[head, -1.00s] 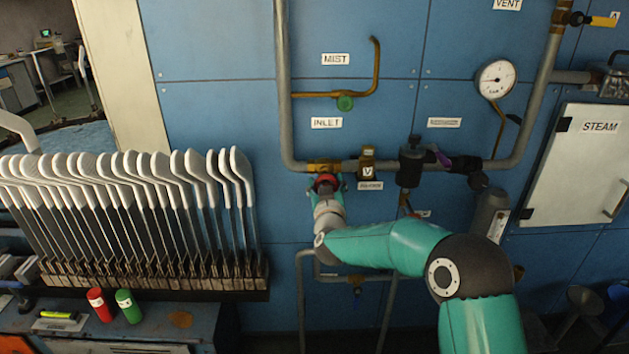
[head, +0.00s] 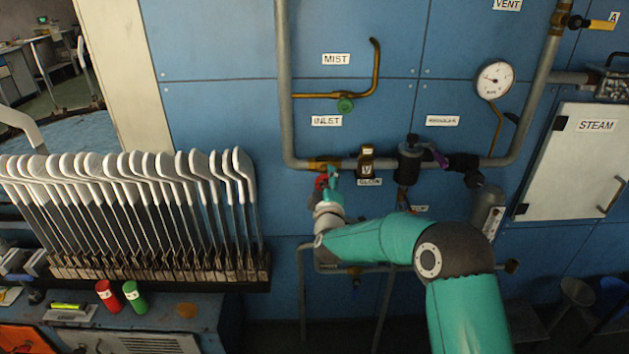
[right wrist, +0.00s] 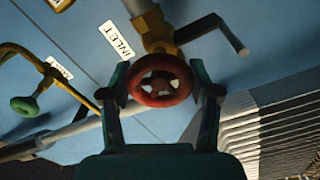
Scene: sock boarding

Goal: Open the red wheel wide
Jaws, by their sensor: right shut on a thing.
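The red wheel (right wrist: 140,92) is on a brass valve (right wrist: 157,40) below the INLET label (right wrist: 117,40) in the right wrist view. In the head view the red wheel (head: 320,183) shows only in part behind my gripper. My right gripper (right wrist: 161,88) is shut on the red wheel, with one finger on each side of its rim. In the head view my right gripper (head: 327,183) reaches up to the wheel from below, rolled to one side. My left gripper is not in view.
A grey pipe (head: 285,90) runs down and then right past the brass fitting (head: 366,163). A green wheel (head: 345,104) sits above. A rack of white sock boards (head: 166,165) stands at the left.

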